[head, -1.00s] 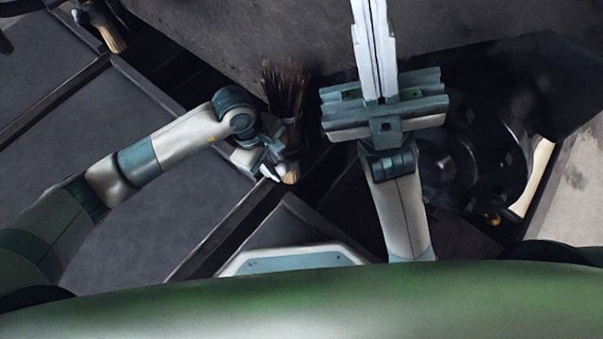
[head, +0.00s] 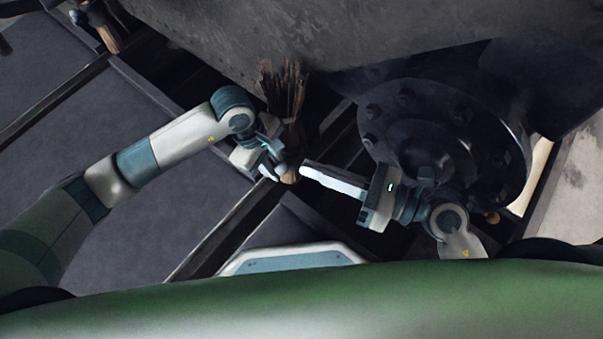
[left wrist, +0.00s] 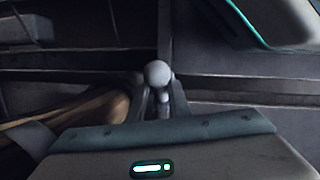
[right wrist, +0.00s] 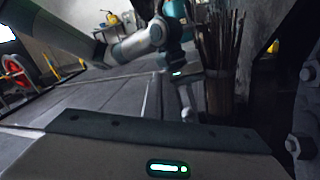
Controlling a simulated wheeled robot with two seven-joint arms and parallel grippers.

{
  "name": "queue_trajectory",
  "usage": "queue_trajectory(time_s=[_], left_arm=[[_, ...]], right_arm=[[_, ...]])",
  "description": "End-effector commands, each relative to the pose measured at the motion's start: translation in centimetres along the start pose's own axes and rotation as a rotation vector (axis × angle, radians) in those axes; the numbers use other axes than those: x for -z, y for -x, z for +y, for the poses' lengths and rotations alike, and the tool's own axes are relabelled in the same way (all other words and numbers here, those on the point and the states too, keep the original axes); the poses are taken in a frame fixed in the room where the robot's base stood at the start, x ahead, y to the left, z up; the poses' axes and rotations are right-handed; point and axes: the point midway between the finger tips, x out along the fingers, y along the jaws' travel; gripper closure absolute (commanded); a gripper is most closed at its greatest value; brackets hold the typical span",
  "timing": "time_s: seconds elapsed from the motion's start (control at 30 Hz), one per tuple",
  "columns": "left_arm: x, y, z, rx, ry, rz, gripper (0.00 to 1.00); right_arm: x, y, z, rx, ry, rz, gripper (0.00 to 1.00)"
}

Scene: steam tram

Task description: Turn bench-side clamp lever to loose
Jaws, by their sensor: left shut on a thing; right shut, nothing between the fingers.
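The clamp lever shows as a pale round knob (left wrist: 157,73) on a short stem in the left wrist view, standing upright between my fingers. In the head view a pale spot (head: 280,170) at the fingertips appears to be this knob. My left gripper (head: 274,162) is shut on the lever; it also shows in the left wrist view (left wrist: 162,98). The lever's base is hidden, and I cannot read any loose or tight mark. My right gripper (head: 304,169) is shut and empty, its pale fingers pointing left towards the left gripper, a small gap away.
A bundle of brown twigs (head: 284,88) stands right beside the left gripper; it also shows in the right wrist view (right wrist: 222,65). A large dark bolted flange (head: 425,135) lies behind the right gripper. Flat dark panels (head: 120,170) spread at left.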

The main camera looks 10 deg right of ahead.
Motion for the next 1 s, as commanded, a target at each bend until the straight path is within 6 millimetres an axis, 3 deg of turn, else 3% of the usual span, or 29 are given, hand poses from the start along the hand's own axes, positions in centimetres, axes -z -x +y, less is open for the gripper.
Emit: queue_trajectory(time_s=[0.03, 0.2, 0.4, 1.0], left_arm=[[-0.8, 0.1, 0.1, -0.003, -0.007, -0.015, 1.0], [-0.8, 0.1, 0.1, -0.003, -0.007, -0.015, 1.0], [-0.8, 0.1, 0.1, -0.004, -0.007, -0.016, 1.0], [-0.8, 0.1, 0.1, -0.005, -0.008, -0.016, 1.0]], right_arm=[[1.8, 1.0, -1.0, 0.04, 0.057, 0.058, 1.0], [6.5, 4.0, -4.0, 0.141, 0.247, 0.232, 1.0], [9.4, 6.6, -6.0, 0.195, 0.377, 0.357, 1.0], [10.1, 6.9, -6.6, 0.206, 0.408, 0.385, 1.0]])
